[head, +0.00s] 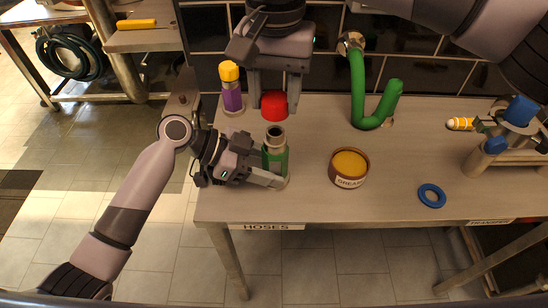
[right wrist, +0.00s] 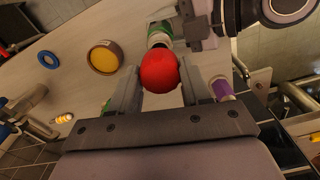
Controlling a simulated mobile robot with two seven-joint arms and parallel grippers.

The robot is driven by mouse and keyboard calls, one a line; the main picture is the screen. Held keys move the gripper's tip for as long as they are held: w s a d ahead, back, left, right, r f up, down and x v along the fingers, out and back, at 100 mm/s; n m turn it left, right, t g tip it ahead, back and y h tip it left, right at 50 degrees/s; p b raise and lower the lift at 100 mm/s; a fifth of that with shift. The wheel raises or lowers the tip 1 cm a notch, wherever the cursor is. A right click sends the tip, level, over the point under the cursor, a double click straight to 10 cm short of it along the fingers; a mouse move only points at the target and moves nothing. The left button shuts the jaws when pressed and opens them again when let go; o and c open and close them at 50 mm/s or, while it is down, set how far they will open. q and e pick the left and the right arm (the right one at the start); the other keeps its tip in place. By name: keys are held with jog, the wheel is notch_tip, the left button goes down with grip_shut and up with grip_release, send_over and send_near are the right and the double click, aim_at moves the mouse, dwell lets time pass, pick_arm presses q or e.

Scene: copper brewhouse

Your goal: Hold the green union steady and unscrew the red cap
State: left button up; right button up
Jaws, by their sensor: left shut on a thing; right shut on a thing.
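The green union (head: 275,158) stands upright near the left front of the table, with its bare silver neck on top. My left gripper (head: 272,180) is shut on its lower body from the left. The red cap (head: 274,106) is off the union, held between the fingers of my right gripper (head: 275,100), which comes from above and behind. In the right wrist view the red cap (right wrist: 159,70) sits between both fingertips and the green union (right wrist: 160,36) shows apart beyond it. The cap hides its own inside.
A purple bottle with a yellow top (head: 231,88) stands close left of my right gripper. A grease tin (head: 349,167), a blue ring (head: 432,195) and a bent green hose (head: 358,90) are to the right. The table (head: 310,205) is clear between union and tin.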

pick_arm(q)
jog(key=shift+s+f, duration=0.1)
jog(key=shift+f, duration=0.1)
pick_arm(e)
jog(key=shift+r, duration=0.15)
pick_arm(q)
jog(key=o, duration=1.3)
jog(key=shift+c, duration=0.2)
jog(key=shift+a+r, duration=0.1)
jog(key=v, duration=1.2)
